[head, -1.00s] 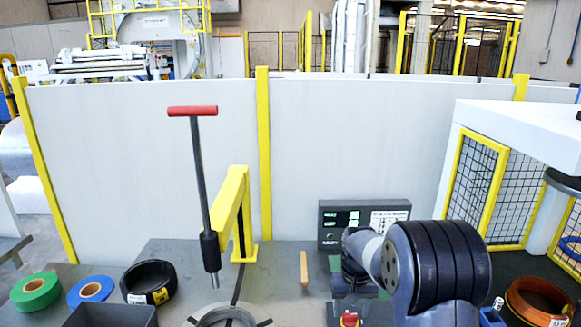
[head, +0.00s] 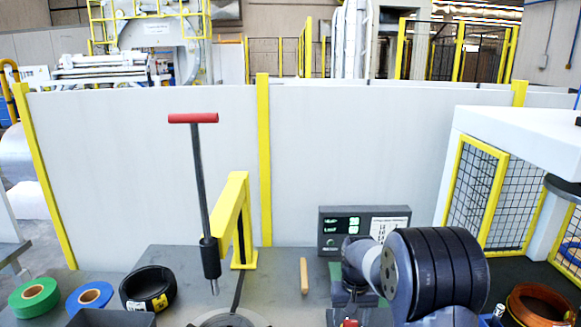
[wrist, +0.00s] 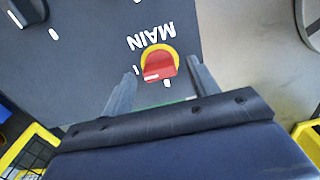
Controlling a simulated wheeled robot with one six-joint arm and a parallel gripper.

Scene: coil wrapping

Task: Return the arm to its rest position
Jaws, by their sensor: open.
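My arm (head: 435,275) stands at the right of the bench in the head view, bent and reaching toward the control box (head: 365,232). My gripper (wrist: 158,84) shows in the wrist view with its two grey fingers spread apart. A red switch knob (wrist: 159,65) on a yellow round plate, marked MAIN, shows between and beyond the fingertips on a dark panel. The fingers look empty, and I cannot tell how far they are from the knob. In the head view the fingers are hard to make out behind the arm.
A green tape roll (head: 33,298), a blue tape roll (head: 89,297) and a black coil (head: 148,288) lie at the left. A red-handled tool (head: 200,185) stands upright beside a yellow post (head: 230,215). A copper coil (head: 540,304) is at the far right. A wooden-handled item (head: 304,275) lies mid-bench.

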